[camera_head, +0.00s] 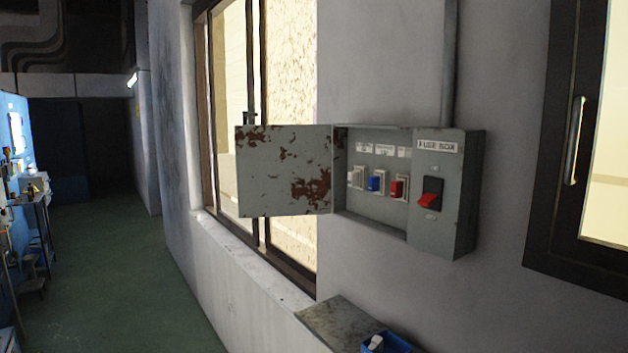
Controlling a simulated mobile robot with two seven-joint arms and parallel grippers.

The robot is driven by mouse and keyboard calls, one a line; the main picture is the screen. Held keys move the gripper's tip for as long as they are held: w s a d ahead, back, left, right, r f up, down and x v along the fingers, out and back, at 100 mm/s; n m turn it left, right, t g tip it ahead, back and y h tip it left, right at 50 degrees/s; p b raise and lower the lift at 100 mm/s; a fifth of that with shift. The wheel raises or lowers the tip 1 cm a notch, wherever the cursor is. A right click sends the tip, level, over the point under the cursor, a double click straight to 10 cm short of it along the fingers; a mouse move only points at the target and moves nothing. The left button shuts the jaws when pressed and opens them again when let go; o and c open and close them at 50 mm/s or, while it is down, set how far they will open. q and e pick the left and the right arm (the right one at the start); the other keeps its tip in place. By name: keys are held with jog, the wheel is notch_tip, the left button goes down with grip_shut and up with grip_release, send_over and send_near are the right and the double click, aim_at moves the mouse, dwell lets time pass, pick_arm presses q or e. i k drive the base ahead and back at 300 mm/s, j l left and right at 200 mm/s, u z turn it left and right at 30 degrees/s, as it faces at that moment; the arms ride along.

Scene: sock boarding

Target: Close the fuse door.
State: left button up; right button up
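The grey fuse box (442,222) is fixed to the wall, right of centre in the head view. Its fuse door (270,165), grey with rusty red patches, stands wide open, swung out to the left from the box's left edge. Inside the open compartment are a white fuse (356,178), a blue fuse (375,184) and a red fuse (397,188). A red switch (429,200) on a black plate sits on the box's right part, under a "FUSE BOX" label. Neither of my grippers is in view.
A window (262,100) lies behind and left of the door. A glazed door or window frame (562,150) is at the right. A grey ledge (335,318) with a blue container (392,343) is below the box. Green floor (120,270) is clear at the left, beside cluttered shelving.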

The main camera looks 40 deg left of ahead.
aim_at(281, 170)
jog(key=k+l+z, duration=0.15)
jog(key=k, duration=0.5)
jog(key=j+z, duration=0.15)
jog(key=z, duration=1.5)
jog(key=j+z, duration=0.1)
jog(key=j, duration=0.25)
jog(key=k+j, duration=0.15)
jog(key=j, duration=0.15)
jog(key=k+j+z, duration=0.15)
jog(key=j, duration=0.2)
jog(key=k+j, duration=0.15)
jog(key=j, duration=0.35)
jog(key=k+j, duration=0.15)
jog(key=j, duration=0.4)
jog(key=k+j, duration=0.15)
jog(key=j, duration=0.35)
jog(key=k+j, duration=0.15)
jog(key=j, duration=0.4)
jog(key=k+j, duration=0.15)
jog(key=j, duration=0.35)
jog(key=k+j, duration=0.2)
jog(key=j, duration=0.35)
jog(key=k+j, duration=0.15)
jog(key=j, duration=0.35)
jog(key=k+j, duration=0.15)
jog(key=j, duration=0.4)
